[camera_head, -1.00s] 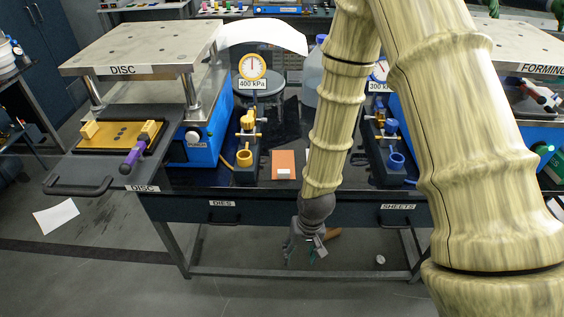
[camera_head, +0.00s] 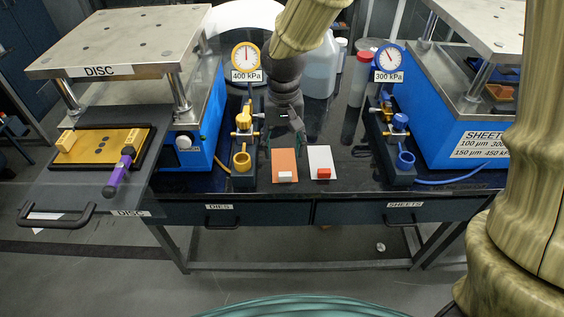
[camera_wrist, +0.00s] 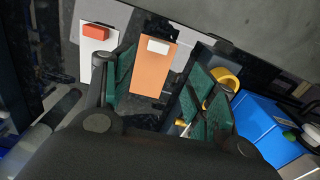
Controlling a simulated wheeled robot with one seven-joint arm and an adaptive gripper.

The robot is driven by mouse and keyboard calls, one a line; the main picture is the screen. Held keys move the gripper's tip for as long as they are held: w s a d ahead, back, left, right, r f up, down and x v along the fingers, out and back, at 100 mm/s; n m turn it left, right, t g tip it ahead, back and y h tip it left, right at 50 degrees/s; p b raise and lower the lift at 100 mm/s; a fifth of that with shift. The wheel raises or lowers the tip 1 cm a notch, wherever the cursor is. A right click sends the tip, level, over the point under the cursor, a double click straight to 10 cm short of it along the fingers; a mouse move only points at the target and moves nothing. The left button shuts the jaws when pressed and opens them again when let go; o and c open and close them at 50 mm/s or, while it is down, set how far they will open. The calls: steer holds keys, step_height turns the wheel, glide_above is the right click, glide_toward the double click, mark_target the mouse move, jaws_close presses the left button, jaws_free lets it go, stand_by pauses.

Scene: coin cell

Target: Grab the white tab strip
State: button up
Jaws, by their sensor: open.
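An orange strip (camera_head: 284,161) with a white tab (camera_head: 285,176) at its near end lies flat on the dark bench top. It also shows in the wrist view (camera_wrist: 152,75), its white tab (camera_wrist: 158,47) pointing up the picture. Beside it, to its right in the head view, lies a white strip (camera_head: 320,158) with a red tab (camera_head: 323,174). My gripper (camera_head: 283,133) is open and empty, just behind the orange strip in the head view. In the wrist view its green-padded fingers (camera_wrist: 160,86) appear on either side of the orange strip; the height above it is unclear.
A yellow-and-black regulator stand (camera_head: 243,150) is close left of the orange strip. A blue regulator stand (camera_head: 392,150) is at right. Blue-sided presses flank the bench. The left press has a pulled-out tray (camera_head: 150,181). The bench's front edge lies just before the strips.

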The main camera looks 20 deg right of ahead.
glide_above(285, 173)
steer(key=f, duration=0.4)
steer(key=shift+w+a+f+p, duration=0.15)
steer(key=shift+a+f+p, duration=0.05)
steer(key=shift+f+p, duration=0.1)
steer(key=shift+s+f, duration=0.2)
steer(key=shift+f, duration=0.1)
steer(key=shift+d+f+p, duration=0.15)
steer(key=shift+f+p, duration=0.25)
steer(key=shift+f, duration=0.8)
steer(key=shift+d+f+p, duration=0.1)
steer(key=shift+f+p, duration=0.25)
steer(key=shift+f, duration=0.8)
steer(key=c, duration=0.9)
